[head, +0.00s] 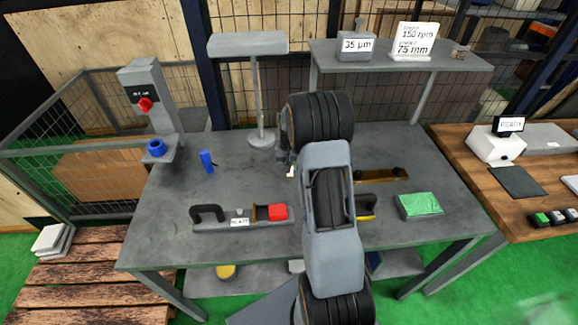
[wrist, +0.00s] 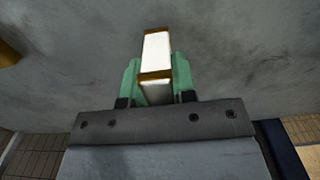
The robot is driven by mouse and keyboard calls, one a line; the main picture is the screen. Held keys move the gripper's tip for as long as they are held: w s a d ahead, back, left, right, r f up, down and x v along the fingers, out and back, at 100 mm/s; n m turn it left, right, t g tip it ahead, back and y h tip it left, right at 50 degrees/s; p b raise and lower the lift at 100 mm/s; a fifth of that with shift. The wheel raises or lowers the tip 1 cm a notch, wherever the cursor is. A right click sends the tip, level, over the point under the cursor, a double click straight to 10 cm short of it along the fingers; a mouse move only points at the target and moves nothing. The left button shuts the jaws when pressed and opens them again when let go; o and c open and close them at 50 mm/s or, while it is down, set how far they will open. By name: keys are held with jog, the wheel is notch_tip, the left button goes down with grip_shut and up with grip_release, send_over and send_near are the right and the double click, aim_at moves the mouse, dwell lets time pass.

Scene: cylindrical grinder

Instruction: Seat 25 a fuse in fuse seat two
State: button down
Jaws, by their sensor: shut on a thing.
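In the wrist view my gripper (wrist: 157,90) has its green fingers shut on a white fuse (wrist: 156,52) with brass-coloured end bands. The fuse points away from the wrist, with grey tabletop behind it. In the head view a small pale piece, probably the fuse (head: 291,171), shows at the left of my arm above the table; my arm hides most of the gripper there. I cannot make out fuse seat two for certain. A brown-orange block (head: 385,174) lies right of my arm, partly hidden by it.
On the grey table (head: 180,225) stand a dark fixture (head: 210,226) with handle and red block (head: 277,212), a blue upright piece (head: 207,161), a lamp-like stand (head: 261,138) and a green pad (head: 420,205). A post with a red knob (head: 145,104) stands at left.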

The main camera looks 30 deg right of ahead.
jog(key=shift+f, duration=0.6)
jog(key=shift+f, duration=0.1)
jog(key=c, duration=1.4)
grip_release()
jog(key=shift+f, duration=0.1)
jog(key=o, duration=0.5)
